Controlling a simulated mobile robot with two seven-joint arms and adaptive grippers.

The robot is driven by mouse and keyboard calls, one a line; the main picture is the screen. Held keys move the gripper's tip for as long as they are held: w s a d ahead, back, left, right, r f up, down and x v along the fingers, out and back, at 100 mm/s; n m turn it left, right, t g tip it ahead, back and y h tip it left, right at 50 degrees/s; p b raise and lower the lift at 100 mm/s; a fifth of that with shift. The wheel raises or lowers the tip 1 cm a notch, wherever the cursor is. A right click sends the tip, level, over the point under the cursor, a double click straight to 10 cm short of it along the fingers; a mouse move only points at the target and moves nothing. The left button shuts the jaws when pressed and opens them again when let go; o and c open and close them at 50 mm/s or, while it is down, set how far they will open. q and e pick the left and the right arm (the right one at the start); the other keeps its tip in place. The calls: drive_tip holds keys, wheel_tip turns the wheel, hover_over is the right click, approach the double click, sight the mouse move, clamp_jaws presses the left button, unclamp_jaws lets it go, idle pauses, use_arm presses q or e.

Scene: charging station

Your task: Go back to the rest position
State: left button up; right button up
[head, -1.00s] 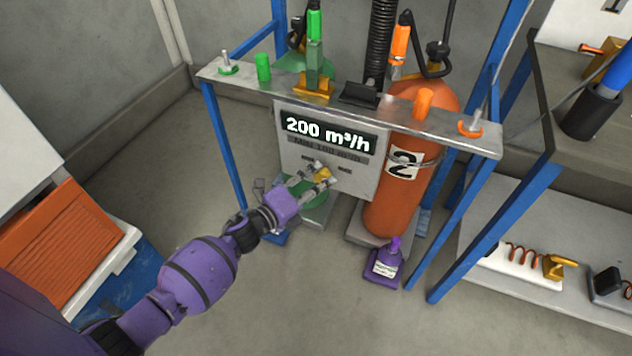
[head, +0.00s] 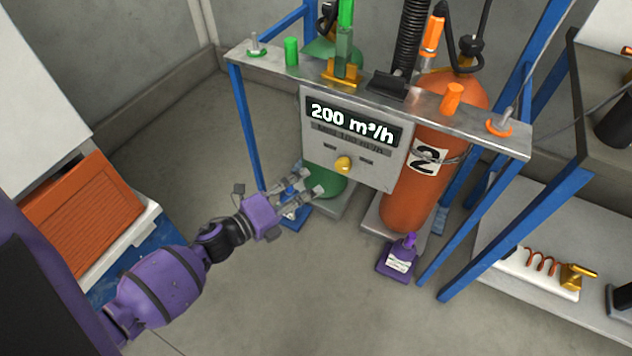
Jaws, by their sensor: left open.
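My left gripper (head: 309,186), at the end of the purple arm, is open and empty. It is in the middle of the head view, below and left of the yellow knob (head: 343,165) and apart from it. The knob sits on the grey panel (head: 316,151) of the charging station, whose display (head: 352,122) reads 200 m³/h. The green cylinder (head: 330,181) is partly hidden behind the panel and the gripper. My right gripper is not in view.
The orange cylinder (head: 408,195) marked 2 stands right of the panel. An orange crate (head: 84,217) is at the left. A blue-framed shelf (head: 524,232) is at the right.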

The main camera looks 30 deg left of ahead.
use_arm(q)
drive_tip(key=shift+s+a, duration=0.1)
drive_tip(key=shift+s, duration=0.2)
idle(0.4)
